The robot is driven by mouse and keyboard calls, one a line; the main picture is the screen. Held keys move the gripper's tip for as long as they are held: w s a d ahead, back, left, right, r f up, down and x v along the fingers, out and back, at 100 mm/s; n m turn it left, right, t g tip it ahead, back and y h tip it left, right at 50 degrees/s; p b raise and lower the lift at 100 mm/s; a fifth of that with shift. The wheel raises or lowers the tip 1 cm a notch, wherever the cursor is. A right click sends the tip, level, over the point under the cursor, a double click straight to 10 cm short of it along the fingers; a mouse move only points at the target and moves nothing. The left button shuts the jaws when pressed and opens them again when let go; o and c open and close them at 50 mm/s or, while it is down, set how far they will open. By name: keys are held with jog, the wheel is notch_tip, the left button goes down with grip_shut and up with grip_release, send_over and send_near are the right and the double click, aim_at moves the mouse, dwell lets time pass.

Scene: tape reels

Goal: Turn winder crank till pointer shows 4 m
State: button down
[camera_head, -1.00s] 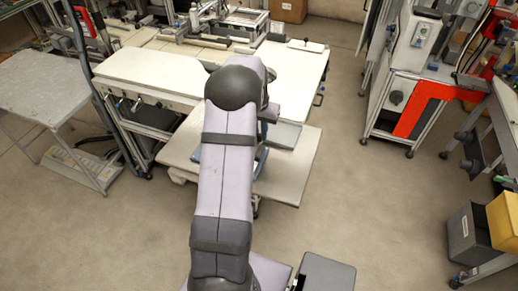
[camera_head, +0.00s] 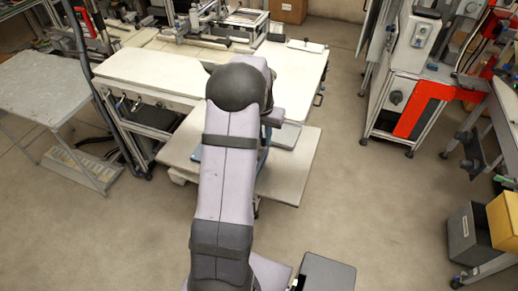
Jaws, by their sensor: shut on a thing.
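My arm reaches up the middle of the view, and its dark rounded joint stands over the work table. My gripper is hidden behind the arm, so its jaws and anything in them cannot be seen. The crank, the pointer and its scale are not visible. Small blue parts (camera_head: 196,154) show beside the arm, low over the pale lower board; I cannot tell whether they belong to the winder. A grey flat piece (camera_head: 288,136) lies right of the arm, partly covered by it.
A long white table (camera_head: 150,72) stands behind and left of the arm. The pale lower board (camera_head: 297,172) juts out in front. A grey side table (camera_head: 45,85) is at left, a red-fronted machine (camera_head: 422,112) at right. Grey and yellow bins (camera_head: 505,220) stand lower right. The floor between is clear.

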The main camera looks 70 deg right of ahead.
jog(key=shift+w+a+f, duration=0.15)
jog(key=shift+w+a, duration=0.05)
jog(key=shift+s+a, duration=0.15)
jog(key=shift+a, duration=0.5)
jog(key=c, duration=1.8)
grip_release()
jog(key=shift+d, duration=0.15)
jog(key=shift+o, duration=0.2)
jog(key=shift+r, duration=0.2)
notch_tip(320, 180, up, 7)
jog(key=p, duration=0.5)
